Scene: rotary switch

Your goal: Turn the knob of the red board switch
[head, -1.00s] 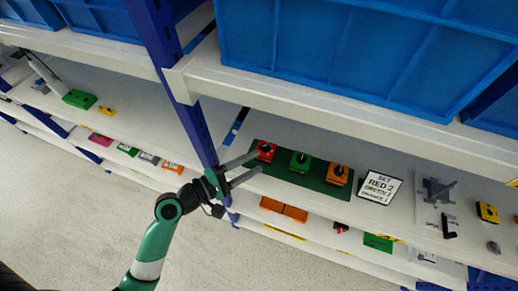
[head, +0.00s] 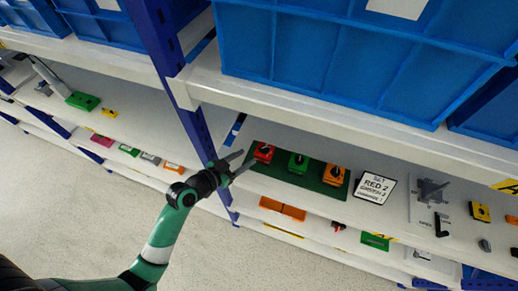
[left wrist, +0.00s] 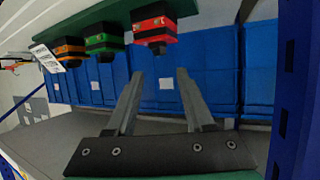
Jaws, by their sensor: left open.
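The red switch (head: 263,152) sits at the left end of a dark green board (head: 315,183) on the shelf, with a dark knob on top. It also shows in the left wrist view (left wrist: 153,24), at the top middle beyond the fingertips. My left gripper (head: 247,156) is open and empty, just left of the red switch. In the left wrist view its two fingers (left wrist: 160,74) are spread, with a gap between them and the switch. A green switch (head: 298,162) and an orange switch (head: 333,174) stand to the right on the board. My right gripper is out of view.
A white card (head: 375,187) with "RED 2" printed on it stands right of the board. A blue shelf post (head: 196,128) rises close to my left arm. Blue bins (head: 350,60) fill the shelf above. Orange blocks (head: 283,208) lie on the level below.

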